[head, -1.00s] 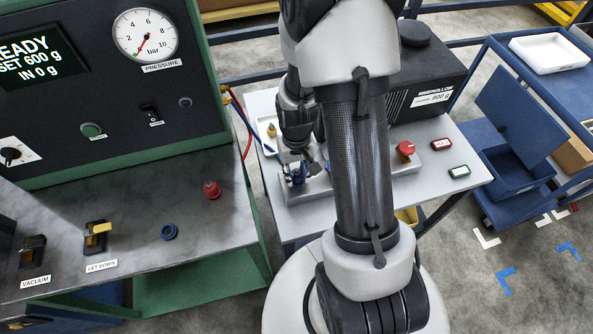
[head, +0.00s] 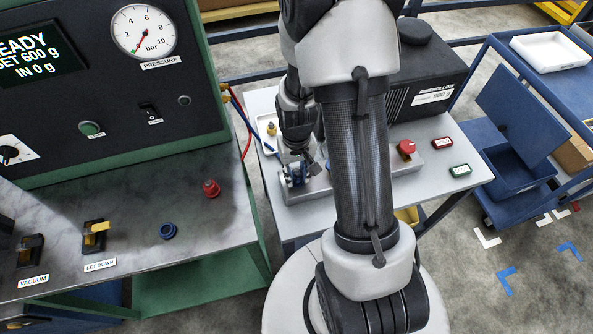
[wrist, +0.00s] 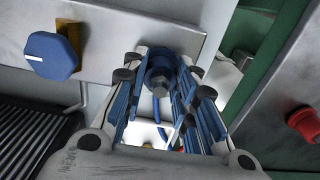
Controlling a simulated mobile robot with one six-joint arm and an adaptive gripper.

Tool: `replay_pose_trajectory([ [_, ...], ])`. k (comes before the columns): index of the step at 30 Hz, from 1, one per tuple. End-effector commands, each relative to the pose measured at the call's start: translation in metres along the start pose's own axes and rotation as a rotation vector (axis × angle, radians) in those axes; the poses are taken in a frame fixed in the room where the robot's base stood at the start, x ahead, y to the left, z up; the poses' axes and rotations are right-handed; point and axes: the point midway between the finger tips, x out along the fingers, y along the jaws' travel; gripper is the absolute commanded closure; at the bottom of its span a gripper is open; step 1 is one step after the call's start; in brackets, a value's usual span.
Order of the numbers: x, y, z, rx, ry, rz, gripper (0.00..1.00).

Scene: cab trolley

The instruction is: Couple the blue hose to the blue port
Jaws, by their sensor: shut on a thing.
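My gripper (head: 296,176) is low over the grey bar on the white-topped trolley, partly hidden by my arm. In the wrist view its blue-padded fingers (wrist: 163,88) are shut on the blue hose's coupling (wrist: 160,72), which has a grey hex-shaped end. A piece of blue hose (wrist: 161,133) shows below it, between the fingers. The coupling is close to a pale metal face; I cannot tell whether they touch. The blue port (head: 168,231) is a ring on the green console's grey top, left of my gripper and well apart from it.
A red port (head: 211,188) stands on the console top; a red fitting (wrist: 304,122) shows in the wrist view. A blue knob (wrist: 50,55) is left of the fingers. A red hose (head: 247,140) hangs between console and trolley. A red knob (head: 406,148) is on the bar.

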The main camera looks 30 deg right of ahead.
Motion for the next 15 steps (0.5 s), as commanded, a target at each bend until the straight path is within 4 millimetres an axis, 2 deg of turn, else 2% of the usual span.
replay_pose_trajectory([
  [2, 0.0023, 0.0, -0.0002, 0.0, 0.0, 0.0, 1.0],
  [3, 0.0025, 0.0, -0.0002, 0.0, 0.0, 0.0, 0.73],
  [13, 0.0017, 0.0, -0.0001, 0.0, 0.0, 0.0, 0.51],
  [15, 0.0017, 0.0, -0.0001, 0.0, 0.0, 0.0, 0.5],
])
